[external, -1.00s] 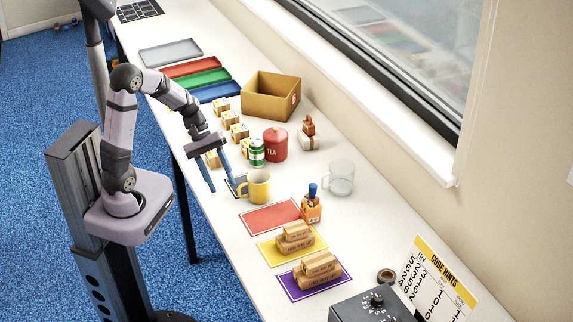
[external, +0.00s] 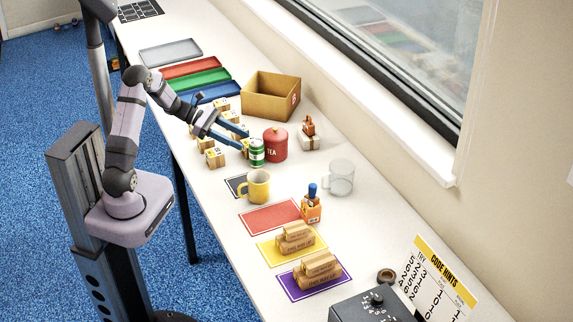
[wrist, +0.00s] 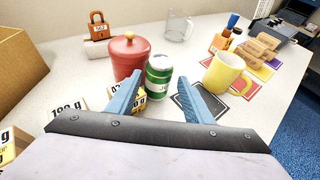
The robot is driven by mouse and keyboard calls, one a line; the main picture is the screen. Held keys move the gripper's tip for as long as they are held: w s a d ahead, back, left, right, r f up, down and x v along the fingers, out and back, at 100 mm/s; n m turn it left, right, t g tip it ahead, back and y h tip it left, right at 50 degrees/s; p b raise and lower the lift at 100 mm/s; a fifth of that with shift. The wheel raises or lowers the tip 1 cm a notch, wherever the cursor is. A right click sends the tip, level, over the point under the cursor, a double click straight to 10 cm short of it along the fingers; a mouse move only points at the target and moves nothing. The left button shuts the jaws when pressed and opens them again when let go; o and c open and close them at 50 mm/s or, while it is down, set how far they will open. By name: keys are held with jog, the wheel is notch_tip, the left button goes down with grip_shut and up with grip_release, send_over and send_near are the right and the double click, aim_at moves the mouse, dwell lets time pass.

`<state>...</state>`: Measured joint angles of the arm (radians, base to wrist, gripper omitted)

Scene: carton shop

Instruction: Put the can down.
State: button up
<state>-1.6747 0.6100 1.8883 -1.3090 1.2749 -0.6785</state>
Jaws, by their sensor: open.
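The green can (external: 257,153) with a white band stands upright on the white table, close beside the red tea tin (external: 275,144). In the wrist view the can (wrist: 158,80) shows ahead of my fingertips, in line with the gap between them. My gripper (external: 244,139) is open, tilted low over the table, with its blue fingers pointing at the can. I see nothing held between the fingers. Whether a finger touches the can I cannot tell.
Several small labelled cartons (external: 214,157) lie under and beside my gripper. A yellow mug (external: 257,187) partly hides a dark mat (external: 234,182). An open cardboard box (external: 268,103) stands behind. A glass mug (external: 341,177) and a red mat (external: 268,218) are nearer the front.

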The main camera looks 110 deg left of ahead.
aim_at(249, 145)
jog(key=shift+f+p+x, duration=0.1)
jog(key=shift+p+x, duration=0.3)
jog(key=shift+x, duration=0.95)
jog(key=shift+f+p+x, duration=0.15)
jog(key=shift+p+x, duration=0.2)
jog(key=shift+x, duration=1.05)
jog(key=shift+s, duration=0.15)
jog(key=c, duration=0.7)
jog(key=shift+r, duration=0.1)
jog(key=shift+c, duration=0.4)
notch_tip(249, 145, up, 10)
jog(key=shift+f+b, duration=0.1)
jog(key=shift+b, duration=0.45)
